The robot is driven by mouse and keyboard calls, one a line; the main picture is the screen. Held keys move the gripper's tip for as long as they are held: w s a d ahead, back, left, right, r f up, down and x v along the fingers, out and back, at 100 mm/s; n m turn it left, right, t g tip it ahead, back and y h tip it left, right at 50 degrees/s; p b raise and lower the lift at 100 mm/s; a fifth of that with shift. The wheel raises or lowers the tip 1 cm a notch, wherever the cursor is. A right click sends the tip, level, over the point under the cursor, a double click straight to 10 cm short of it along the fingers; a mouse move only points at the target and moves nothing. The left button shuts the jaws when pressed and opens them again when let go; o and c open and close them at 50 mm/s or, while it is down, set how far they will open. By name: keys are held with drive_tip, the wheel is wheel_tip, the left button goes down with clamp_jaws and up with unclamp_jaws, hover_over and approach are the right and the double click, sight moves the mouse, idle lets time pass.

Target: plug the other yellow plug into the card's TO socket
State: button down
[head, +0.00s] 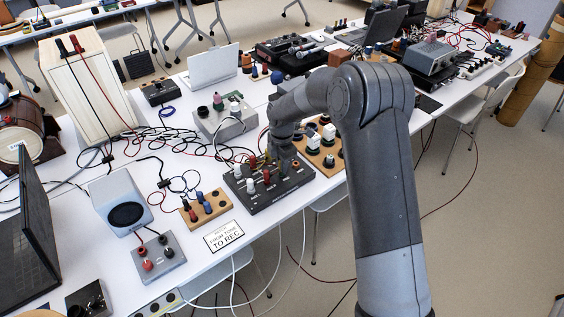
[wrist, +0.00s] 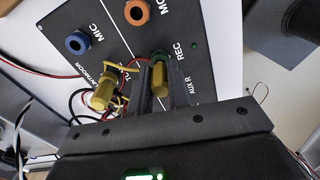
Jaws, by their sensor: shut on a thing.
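The card (head: 224,236) lies on the table and reads "FROM TONE TO REC". The dark socket panel (head: 262,197) is beyond it, with labels MIC, REC and TONE in the wrist view. My gripper (head: 279,163) is over the panel, shut on a yellow plug (wrist: 159,78). This plug is at the green-ringed REC socket (wrist: 162,56), overlapping its ring; I cannot tell how deep it sits. The other yellow plug (wrist: 103,94) stands at the TONE label, apart from my gripper, and hides that socket.
A blue socket (wrist: 77,43) and an orange socket (wrist: 137,12) on the panel are empty. Red and black cables run beside the TONE plug. A wooden plug block (head: 205,208), a grey speaker box (head: 120,203) and a grey box (head: 222,124) stand around the panel.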

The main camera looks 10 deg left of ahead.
drive_tip(key=shift+f, duration=0.5)
drive_tip(key=c, duration=1.3)
unclamp_jaws()
drive_tip(key=shift+r, duration=3.8)
